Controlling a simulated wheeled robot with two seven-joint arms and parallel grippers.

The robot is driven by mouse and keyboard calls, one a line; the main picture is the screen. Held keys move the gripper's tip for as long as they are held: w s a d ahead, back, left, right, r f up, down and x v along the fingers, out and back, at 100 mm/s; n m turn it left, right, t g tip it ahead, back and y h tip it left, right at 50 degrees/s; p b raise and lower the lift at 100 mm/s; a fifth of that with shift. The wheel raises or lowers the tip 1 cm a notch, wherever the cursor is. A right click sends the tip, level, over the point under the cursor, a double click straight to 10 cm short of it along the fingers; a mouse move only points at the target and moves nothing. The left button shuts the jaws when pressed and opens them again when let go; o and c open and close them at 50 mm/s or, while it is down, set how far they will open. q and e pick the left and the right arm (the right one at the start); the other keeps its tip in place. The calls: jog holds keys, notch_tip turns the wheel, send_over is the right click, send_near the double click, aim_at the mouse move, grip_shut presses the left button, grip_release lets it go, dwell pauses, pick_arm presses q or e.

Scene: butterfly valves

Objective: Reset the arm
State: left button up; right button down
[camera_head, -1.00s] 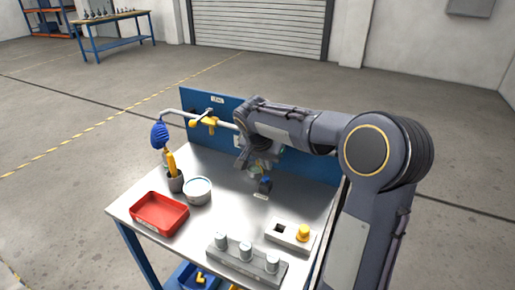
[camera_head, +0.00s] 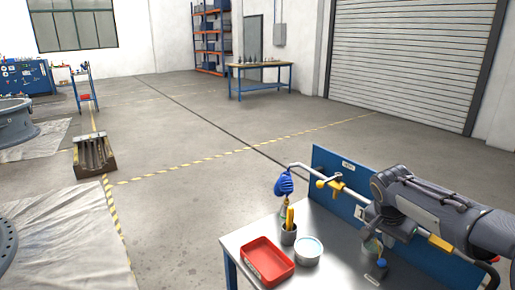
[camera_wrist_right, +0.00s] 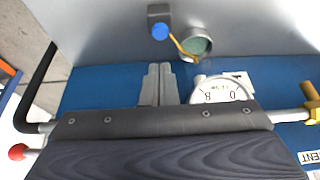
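My right arm enters the head view from the right, and its gripper (camera_head: 385,222) is over the table in front of the blue panel (camera_head: 335,180). In the right wrist view the two fingers of the right gripper (camera_wrist_right: 159,70) lie side by side, shut with nothing seen between them. A white dial gauge (camera_wrist_right: 222,90) is just right of the fingers, and the blue panel (camera_wrist_right: 105,90) fills the area behind. My left gripper is not in view.
The table (camera_head: 240,238) carries a red tray (camera_head: 266,259), a white tub (camera_head: 308,250) and a dark cup (camera_head: 288,234). A pipe (camera_head: 302,168) with yellow fittings runs along the panel, a blue item at its end (camera_head: 284,185). Open floor (camera_head: 200,150) lies left.

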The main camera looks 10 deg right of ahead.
jog(key=s+a+n+t+y+p, duration=0.1)
jog(key=s+a+n+y, duration=0.2)
jog(key=s+a, duration=0.7)
jog(key=s+a+f+n+t+y, duration=0.1)
jog(key=s+a+n+y, duration=0.3)
jog(key=s, duration=1)
jog(key=a+n+t, duration=0.1)
jog(key=a+n, duration=0.2)
jog(key=a, duration=0.2)
jog(key=shift+s+a+n+y+p, duration=0.3)
jog(key=shift+s+a+p, duration=0.05)
jog(key=shift+p, duration=0.05)
jog(key=shift+f+t, duration=0.1)
jog(key=shift+t, duration=0.2)
